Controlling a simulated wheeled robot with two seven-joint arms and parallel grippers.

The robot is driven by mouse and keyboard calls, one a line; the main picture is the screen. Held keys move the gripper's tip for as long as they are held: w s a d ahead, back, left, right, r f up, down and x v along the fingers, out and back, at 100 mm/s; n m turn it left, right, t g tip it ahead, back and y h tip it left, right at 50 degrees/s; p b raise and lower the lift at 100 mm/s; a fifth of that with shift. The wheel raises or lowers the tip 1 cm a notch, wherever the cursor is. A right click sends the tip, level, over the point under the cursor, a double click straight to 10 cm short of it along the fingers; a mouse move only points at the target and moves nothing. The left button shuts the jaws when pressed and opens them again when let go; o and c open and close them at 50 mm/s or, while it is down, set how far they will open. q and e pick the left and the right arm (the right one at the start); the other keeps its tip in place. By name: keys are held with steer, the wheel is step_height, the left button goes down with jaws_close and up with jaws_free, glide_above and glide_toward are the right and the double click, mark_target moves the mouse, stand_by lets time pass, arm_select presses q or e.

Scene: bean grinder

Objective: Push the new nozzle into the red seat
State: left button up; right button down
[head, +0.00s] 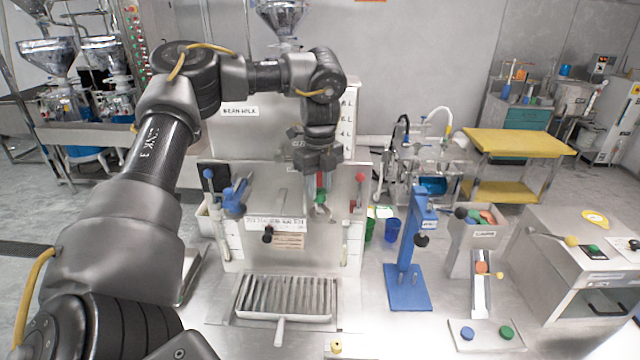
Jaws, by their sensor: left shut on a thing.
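My left gripper (318,170) hangs in front of the white bean-milk machine (240,145), fingers down, shut on a small piece that I take to be the new nozzle. A small green part (321,197), probably the nozzle, shows at the fingertips. A narrow red part (320,180), probably the red seat, shows just above the green, between the fingers. The gripper hides most of both, so I cannot tell whether the nozzle is inside the seat or only against it. My right gripper is out of view.
A slatted drip tray (284,316) lies below on the steel counter. A blue press stand (407,285), a green cup (370,229) and a blue cup (391,230) stand to the right.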

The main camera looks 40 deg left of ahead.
arm_select(q)
steer(key=shift+f, duration=0.35)
stand_by(0.4)
steer(key=shift+f, duration=0.35)
steer(key=shift+f, duration=0.2)
stand_by(0.4)
steer(key=shift+f, duration=0.35)
steer(key=shift+f, duration=0.35)
steer(key=shift+f, duration=0.35)
steer(key=shift+r, duration=0.1)
stand_by(0.6)
steer(key=shift+p, duration=0.45)
